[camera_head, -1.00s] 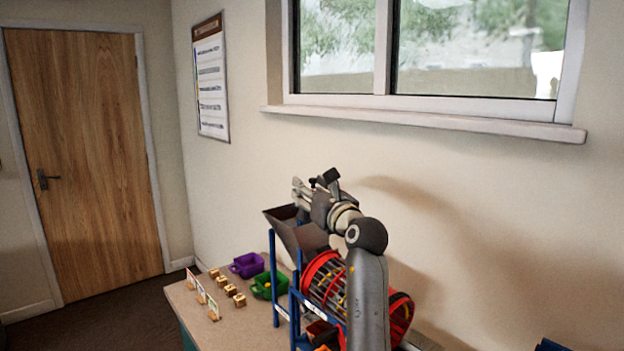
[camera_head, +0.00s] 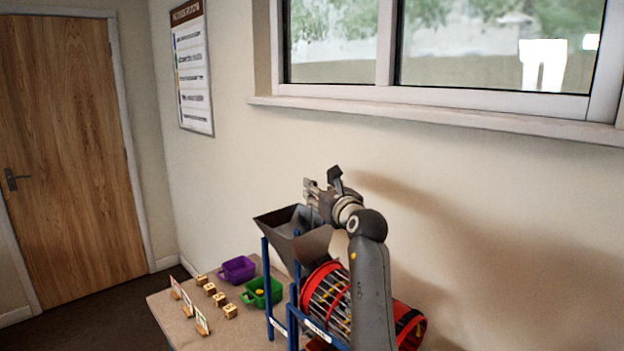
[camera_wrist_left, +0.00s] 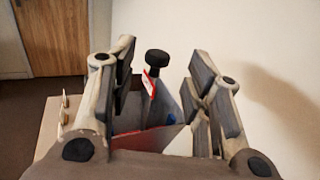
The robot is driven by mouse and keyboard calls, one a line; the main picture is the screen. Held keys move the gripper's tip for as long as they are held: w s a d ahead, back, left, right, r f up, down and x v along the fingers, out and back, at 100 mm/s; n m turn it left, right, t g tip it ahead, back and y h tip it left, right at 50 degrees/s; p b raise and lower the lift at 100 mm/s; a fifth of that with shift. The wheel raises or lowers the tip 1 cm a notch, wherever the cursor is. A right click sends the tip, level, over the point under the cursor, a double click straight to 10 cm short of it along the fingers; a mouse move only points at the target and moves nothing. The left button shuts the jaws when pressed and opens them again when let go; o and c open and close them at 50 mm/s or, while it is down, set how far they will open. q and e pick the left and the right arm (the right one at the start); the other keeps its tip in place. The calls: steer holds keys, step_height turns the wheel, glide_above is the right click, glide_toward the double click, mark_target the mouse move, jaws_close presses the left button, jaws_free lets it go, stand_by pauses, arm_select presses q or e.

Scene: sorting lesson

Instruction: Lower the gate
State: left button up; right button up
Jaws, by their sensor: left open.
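A dark grey hopper (camera_head: 315,243) stands on blue posts above a red-ringed drum (camera_head: 325,290). My left gripper (camera_head: 312,190) is open at the hopper's upper right, by the wall. In the left wrist view, a black knob (camera_wrist_left: 157,58) on a dark stem shows between the spread fingers of the left gripper (camera_wrist_left: 163,65), apart from both. A red and white tag (camera_wrist_left: 149,84) is beside the stem. It looks like the gate's handle; the gate plate itself cannot be made out. The right gripper is out of view.
A purple bin (camera_head: 238,268) and a green bin (camera_head: 262,294) stand on the table (camera_head: 165,303) left of the hopper, near several small wooden blocks (camera_head: 220,299) and upright cards (camera_head: 201,321). The wall and window sill (camera_head: 430,115) lie behind the gripper.

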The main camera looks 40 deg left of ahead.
arm_select(q)
steer(key=p+x, duration=0.1)
steer(key=x, duration=0.4)
steer(key=shift+w+a+f, duration=0.1)
steer(key=shift+a+f, duration=0.05)
steer(key=shift+a, duration=0.25)
steer(key=shift+w+a, duration=0.1)
steer(key=shift+a, duration=0.05)
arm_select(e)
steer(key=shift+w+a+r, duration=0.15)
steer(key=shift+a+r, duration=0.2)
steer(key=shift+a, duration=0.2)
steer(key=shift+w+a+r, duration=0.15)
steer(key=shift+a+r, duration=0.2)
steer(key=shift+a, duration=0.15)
arm_select(q)
steer(key=shift+c, duration=0.4)
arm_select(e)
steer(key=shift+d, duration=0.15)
arm_select(q)
jaws_close()
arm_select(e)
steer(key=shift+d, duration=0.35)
